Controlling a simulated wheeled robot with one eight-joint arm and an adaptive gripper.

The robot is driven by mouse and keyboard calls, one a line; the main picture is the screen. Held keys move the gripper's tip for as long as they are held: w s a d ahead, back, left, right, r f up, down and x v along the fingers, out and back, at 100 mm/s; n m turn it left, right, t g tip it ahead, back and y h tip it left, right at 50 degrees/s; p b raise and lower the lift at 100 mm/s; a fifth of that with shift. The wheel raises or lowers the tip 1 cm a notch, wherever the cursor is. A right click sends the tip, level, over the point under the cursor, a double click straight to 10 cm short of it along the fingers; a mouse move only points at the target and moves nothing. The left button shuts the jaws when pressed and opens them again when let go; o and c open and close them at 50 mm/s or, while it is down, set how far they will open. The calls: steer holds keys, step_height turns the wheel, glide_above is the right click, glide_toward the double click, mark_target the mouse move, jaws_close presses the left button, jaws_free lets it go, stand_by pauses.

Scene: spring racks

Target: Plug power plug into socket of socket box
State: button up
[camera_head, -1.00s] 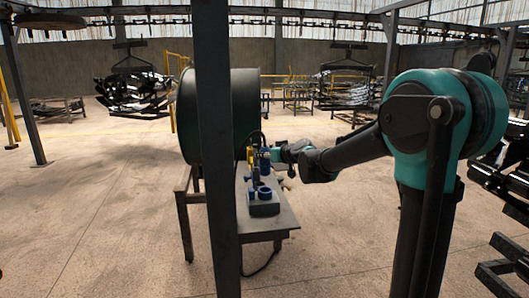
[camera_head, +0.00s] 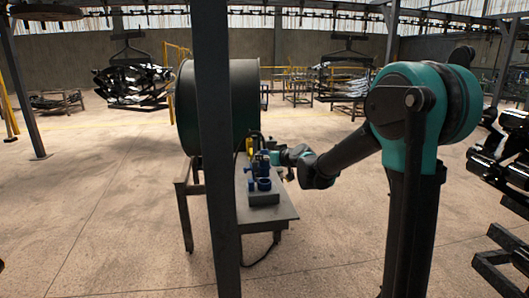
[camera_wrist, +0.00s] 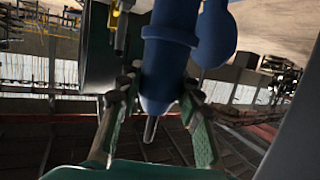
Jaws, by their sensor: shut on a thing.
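The socket box (camera_head: 264,199) stands on a small table and has blue round sockets on it. My gripper (camera_head: 272,157) is at the box's far right side in the head view, small and partly hidden by the blue parts. In the wrist view, my gripper (camera_wrist: 152,105) has its two green fingers on either side of a blue plug-like body (camera_wrist: 166,65), which I take to be the power plug. It is shut on this. A second blue rounded part (camera_wrist: 213,38) is beside it. I cannot tell whether the plug touches a socket.
The table (camera_head: 282,214) has some bare top at the right. A large dark drum (camera_head: 243,105) is behind it. A dark post (camera_head: 214,150) stands in front and hides part of the drum and table. Open floor (camera_head: 105,190) lies to the left.

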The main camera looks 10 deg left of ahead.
mark_target(268, 169)
steer(key=shift+f, duration=0.6)
steer(key=shift+f, duration=2.3)
stand_by(0.9)
steer(key=o, duration=1.3)
steer(key=shift+o, duration=0.2)
steer(key=v, duration=1.2)
steer(key=shift+d+r, duration=0.1)
steer(key=s+d+f+m+g+h, duration=0.3)
steer(key=s+d+f, duration=0.7)
steer(key=s, duration=0.4)
steer(key=s+d+f+m+g+h, duration=0.4)
steer(key=s+d+f, duration=0.6)
steer(key=s, duration=0.5)
steer(key=shift+d+f+m+h, duration=0.3)
steer(key=shift+d+h, duration=0.7)
